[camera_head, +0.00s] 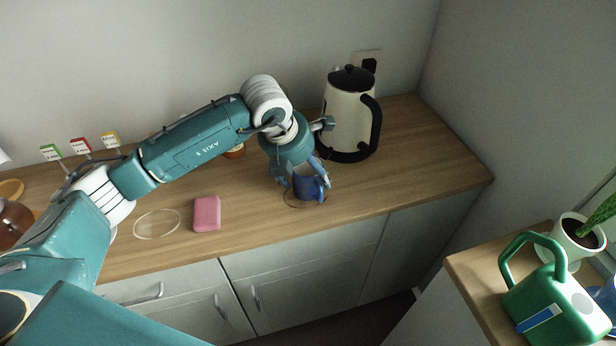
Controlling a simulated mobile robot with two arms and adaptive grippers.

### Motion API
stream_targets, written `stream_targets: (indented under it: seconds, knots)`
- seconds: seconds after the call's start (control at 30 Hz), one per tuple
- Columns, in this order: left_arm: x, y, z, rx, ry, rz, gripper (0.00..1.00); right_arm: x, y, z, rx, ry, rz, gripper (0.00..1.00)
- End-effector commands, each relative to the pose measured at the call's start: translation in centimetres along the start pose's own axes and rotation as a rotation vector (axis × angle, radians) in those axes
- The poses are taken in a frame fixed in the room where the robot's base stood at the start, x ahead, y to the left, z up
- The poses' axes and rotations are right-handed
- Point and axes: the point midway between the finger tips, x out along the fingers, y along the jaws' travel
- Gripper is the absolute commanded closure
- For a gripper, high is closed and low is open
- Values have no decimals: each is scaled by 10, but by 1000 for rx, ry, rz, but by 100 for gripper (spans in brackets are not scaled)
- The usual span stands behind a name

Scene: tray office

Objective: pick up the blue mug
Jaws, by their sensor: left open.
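The blue mug (308,188) stands upright on the wooden counter, toward its front edge. My left gripper (303,176) is open and comes down over the mug from above. Its fingers are on either side of the mug's upper part and hide some of the rim. I cannot tell whether the fingers touch the mug. My right gripper is not in view.
A cream kettle (344,128) with a black handle stands close behind the mug to the right. A pink sponge (207,213) and a clear round disc (157,223) lie to the left. A green watering can (555,300) stands at the lower right. The right counter end is clear.

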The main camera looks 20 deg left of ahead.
Motion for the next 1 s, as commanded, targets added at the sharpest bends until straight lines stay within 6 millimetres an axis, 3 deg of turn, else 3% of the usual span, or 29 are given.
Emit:
stream_targets:
  seconds: [0.3,0.57,1.0]
  knots:
    - [8,0,0,0,-1,1,22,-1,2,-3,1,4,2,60]
    - [8,0,0,0,-1,0,74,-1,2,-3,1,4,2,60]
    - [-3,0,6,0,-5,0,75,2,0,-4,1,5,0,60]
